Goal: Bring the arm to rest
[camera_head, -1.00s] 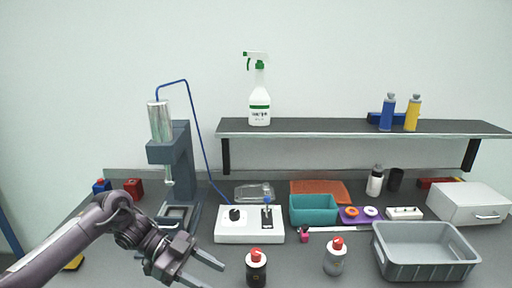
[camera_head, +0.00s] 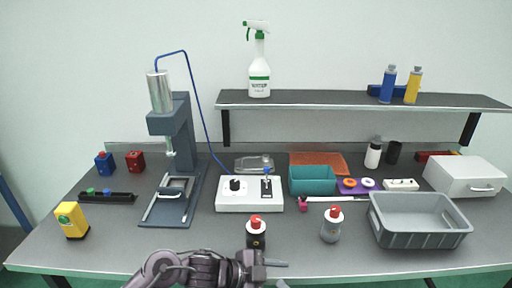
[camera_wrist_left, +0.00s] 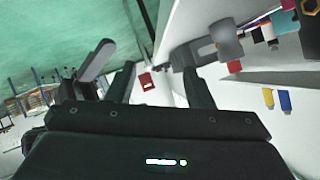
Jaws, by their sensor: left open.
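My left arm (camera_head: 180,268) comes in low at the bottom of the head view, in front of the bench's front edge. Its left gripper (camera_head: 278,274) points right, open and empty, just below the black bottle with a red cap (camera_head: 257,232). I cannot tell from the head view whether they touch. In the left wrist view the two fingers of the left gripper (camera_wrist_left: 158,72) stand apart with nothing between them. The right gripper is in neither view.
A press (camera_head: 172,135) stands at the left with a yellow box (camera_head: 71,219) nearby. A white control box (camera_head: 249,205), teal bin (camera_head: 312,181), grey bottle (camera_head: 331,227) and grey crate (camera_head: 420,240) occupy the bench.

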